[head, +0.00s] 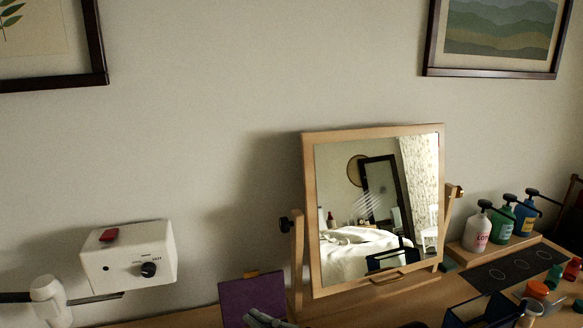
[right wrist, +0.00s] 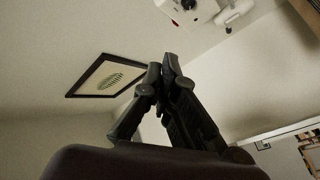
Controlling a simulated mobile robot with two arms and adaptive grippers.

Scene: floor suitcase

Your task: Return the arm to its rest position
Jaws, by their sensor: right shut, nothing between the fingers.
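My right gripper (head: 262,318) shows at the bottom edge of the head view, in front of the lower right part of a purple panel (head: 250,299). Only a grey part of it shows there. In the right wrist view the dark fingers of this gripper (right wrist: 166,68) come together at their tips, shut and empty. The wall and a framed picture (right wrist: 108,76) lie beyond them, and the fingers touch nothing that I can see. My left gripper is not in view.
A wooden tilting mirror (head: 309,220) stands on the table right of the purple panel. A white box with a knob (head: 130,262) is at left. Pump bottles (head: 478,232) stand on a raised shelf at right, with a dark mat and small jars in front.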

